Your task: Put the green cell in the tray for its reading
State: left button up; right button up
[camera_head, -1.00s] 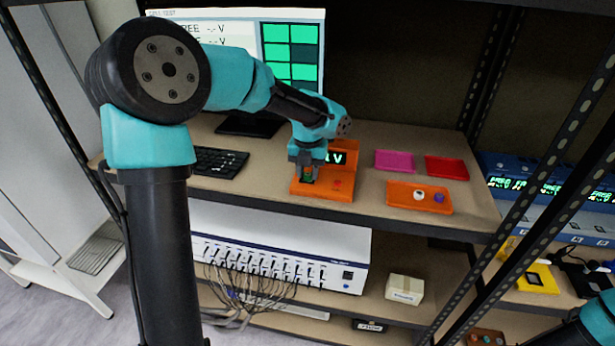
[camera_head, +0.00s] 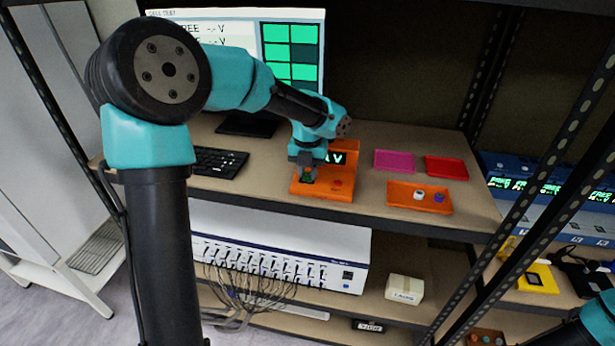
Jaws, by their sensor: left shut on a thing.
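My left gripper (camera_head: 307,172) is shut on the green cell (camera_head: 308,178), which shows only as a small green patch between the fingers. Gripper and cell are at the left part of the orange tester (camera_head: 325,189), over its base. I cannot tell whether the cell touches the tester. The tester has a small lit display (camera_head: 336,158) ending in "V", partly hidden by my gripper. An orange tray (camera_head: 402,201) to the right holds a white cell (camera_head: 419,195) and a purple cell (camera_head: 438,198). Only a teal part of my right arm shows at the lower right; its gripper is out of view.
An empty pink tray (camera_head: 394,161) and an empty red tray (camera_head: 446,168) lie behind the orange tray. A keyboard (camera_head: 219,161) and a monitor (camera_head: 291,48) are at the left. Shelf posts stand at the right. The shelf between tester and orange tray is clear.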

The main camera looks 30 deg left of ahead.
aim_at(309, 174)
pick_arm(q)
jog(key=shift+r, duration=0.45)
jog(key=shift+r, duration=1.9)
jog(key=shift+r, duration=0.15)
jog(key=shift+d, duration=0.1)
